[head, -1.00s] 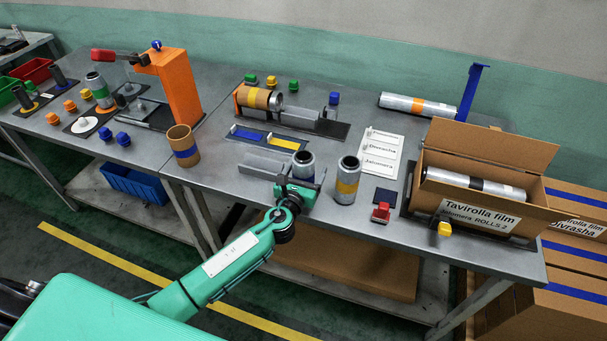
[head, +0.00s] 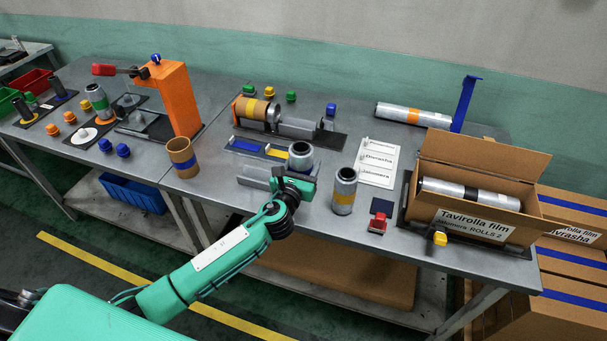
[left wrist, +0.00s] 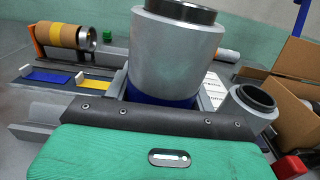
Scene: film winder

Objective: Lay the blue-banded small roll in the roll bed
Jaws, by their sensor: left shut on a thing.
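The blue-banded small roll is a silver cylinder with a dark core ring (head: 301,157). It stands upright in my left gripper (head: 297,181), which is shut on it. In the left wrist view the roll (left wrist: 172,55) fills the middle, its blue band low near the jaw; its lower end is hidden. The grey trough that looks like the roll bed (head: 253,181) lies just left of and partly behind the gripper, and shows empty at the left of the wrist view (left wrist: 35,128). My right gripper is not in view.
An orange-banded roll (head: 344,192) stands right of the gripper. Behind the trough is a tray with blue and yellow strips (head: 246,146), then a winder with a cardboard roll (head: 250,111). A cardboard core (head: 182,158) stands left. An open film box (head: 470,207) is right.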

